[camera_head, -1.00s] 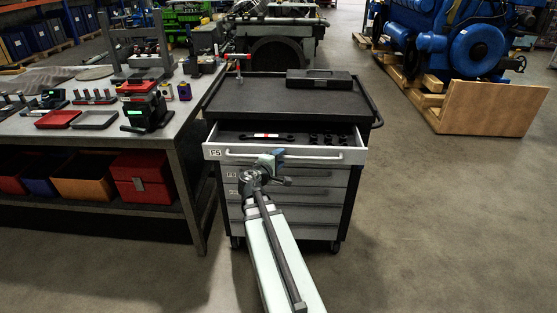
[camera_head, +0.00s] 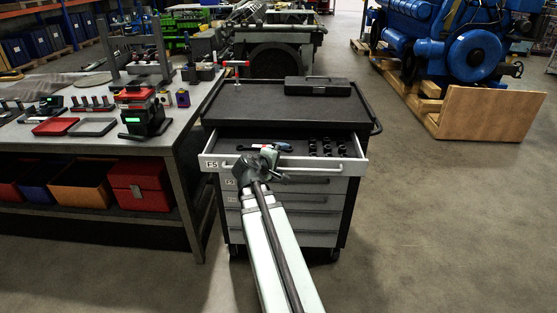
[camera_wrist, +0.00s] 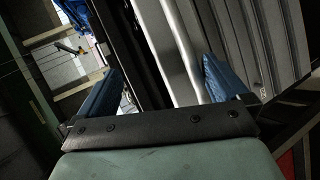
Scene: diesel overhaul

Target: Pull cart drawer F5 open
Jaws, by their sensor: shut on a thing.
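Cart drawer F5 (camera_head: 211,165) is the top drawer of the dark tool cart (camera_head: 350,205), and it stands pulled out, with its inside showing. Several dark sockets (camera_head: 325,148) and a wrench with a blue part (camera_head: 280,147) lie in it. My gripper (camera_head: 272,154) is at the drawer front, left of its middle, and is shut on the drawer's handle (camera_head: 315,168). In the wrist view the pale handle bar (camera_wrist: 172,50) runs between the two blue fingers of my gripper (camera_wrist: 158,88). My gripper hides part of the handle and drawer front.
The closed drawers (camera_head: 320,200) sit below F5. A workbench (camera_head: 185,135) stands close on the left. The floor (camera_head: 430,220) to the right is clear.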

